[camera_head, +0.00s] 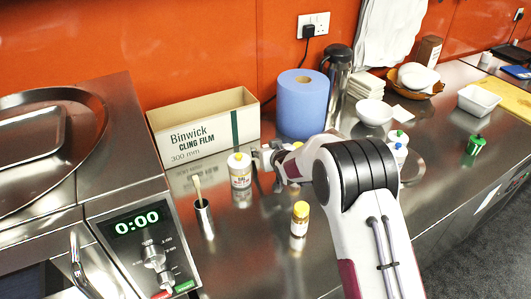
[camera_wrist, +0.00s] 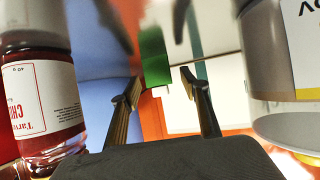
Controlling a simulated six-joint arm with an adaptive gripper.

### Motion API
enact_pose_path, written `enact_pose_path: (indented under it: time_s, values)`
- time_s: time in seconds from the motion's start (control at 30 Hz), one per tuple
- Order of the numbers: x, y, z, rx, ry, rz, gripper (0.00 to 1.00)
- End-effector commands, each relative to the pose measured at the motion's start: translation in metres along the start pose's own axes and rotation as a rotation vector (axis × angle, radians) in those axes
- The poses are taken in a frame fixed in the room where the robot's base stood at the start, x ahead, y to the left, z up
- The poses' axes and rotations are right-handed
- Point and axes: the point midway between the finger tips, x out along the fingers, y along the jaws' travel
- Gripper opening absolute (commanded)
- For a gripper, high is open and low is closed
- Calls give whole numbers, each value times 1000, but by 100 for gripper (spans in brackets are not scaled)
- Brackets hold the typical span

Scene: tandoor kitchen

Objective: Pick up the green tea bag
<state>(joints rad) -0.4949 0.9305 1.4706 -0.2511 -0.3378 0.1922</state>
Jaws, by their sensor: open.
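My gripper (camera_wrist: 155,88) is open, its two fingers apart with nothing between their tips. In the wrist view a small bright green flat piece (camera_wrist: 153,55) shows just beyond the fingertips, near the left finger; it looks like the green tea bag, but blur keeps me from being sure. In the head view my gripper (camera_head: 268,158) is low over the steel counter, in front of the cling film box, and I cannot make out the tea bag there; my arm hides part of that spot.
A jar with a red body (camera_wrist: 45,100) is close on the left in the wrist view, and a pale container (camera_wrist: 285,60) on the right. In the head view stand a white yellow-capped bottle (camera_head: 240,172), a cling film box (camera_head: 200,140), a blue roll (camera_head: 302,105) and a small yellow-capped jar (camera_head: 300,220).

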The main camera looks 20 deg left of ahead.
Motion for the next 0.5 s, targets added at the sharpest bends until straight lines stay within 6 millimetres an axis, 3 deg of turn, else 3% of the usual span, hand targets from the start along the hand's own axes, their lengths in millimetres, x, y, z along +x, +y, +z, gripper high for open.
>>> enact_pose_path:
  time_s: [0.23,0.37,0.5]
  values:
    - [0,0,0,0,0,0,45]
    - [0,0,0,0,0,0,16]
    - [0,0,0,0,1,0,16]
